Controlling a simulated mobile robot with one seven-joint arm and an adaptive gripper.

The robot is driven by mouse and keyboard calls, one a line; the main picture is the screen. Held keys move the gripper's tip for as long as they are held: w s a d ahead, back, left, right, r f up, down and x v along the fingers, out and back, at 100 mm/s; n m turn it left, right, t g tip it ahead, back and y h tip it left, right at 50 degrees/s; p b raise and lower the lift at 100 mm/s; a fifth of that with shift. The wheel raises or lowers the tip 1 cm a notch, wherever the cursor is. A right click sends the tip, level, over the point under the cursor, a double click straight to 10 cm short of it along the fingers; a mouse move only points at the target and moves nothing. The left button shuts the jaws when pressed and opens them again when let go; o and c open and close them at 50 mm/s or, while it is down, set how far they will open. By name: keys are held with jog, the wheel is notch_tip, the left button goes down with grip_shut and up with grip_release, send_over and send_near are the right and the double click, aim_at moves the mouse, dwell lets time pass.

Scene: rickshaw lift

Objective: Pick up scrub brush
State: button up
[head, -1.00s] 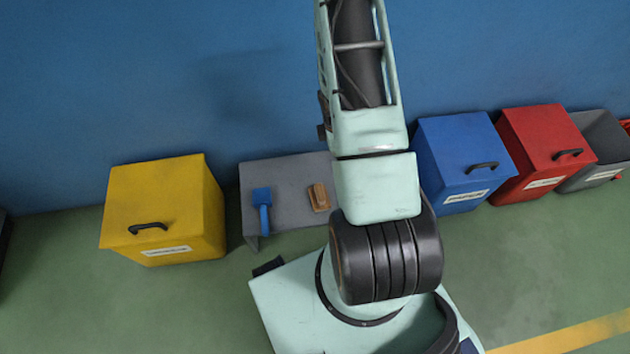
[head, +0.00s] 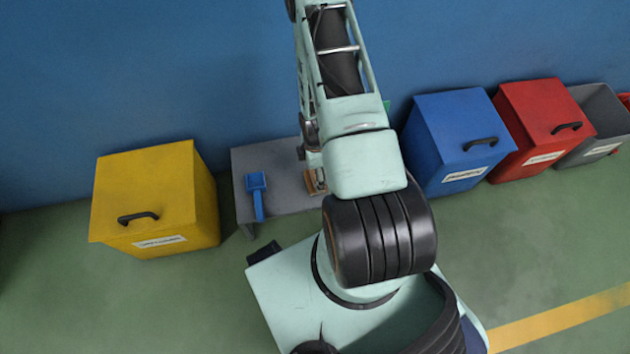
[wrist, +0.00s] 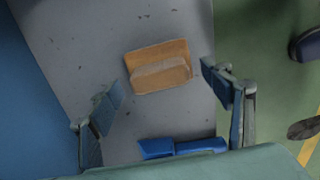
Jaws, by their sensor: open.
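The scrub brush, a brown wooden block (head: 316,184) with a raised grip, lies on the grey bench (head: 283,185). In the head view it is partly hidden by my arm. In the wrist view the brush (wrist: 158,66) lies flat on the bench (wrist: 85,35), ahead of and between my fingers. My gripper (wrist: 160,84) is open and empty, with one blue-padded finger to each side, apart from the brush. Its height above the bench is hard to tell.
A blue handled tool (head: 257,194) lies on the bench left of the brush; it also shows low in the wrist view (wrist: 180,147). A yellow bin (head: 155,195) stands left of the bench. Blue (head: 455,140) and red (head: 540,125) bins stand right. A blue wall is behind.

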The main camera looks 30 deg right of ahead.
jog(key=shift+f, duration=0.7)
jog(key=shift+c, duration=0.4)
jog(key=c, duration=1.3)
jog(key=shift+o, duration=0.2)
jog(key=shift+r, duration=0.2)
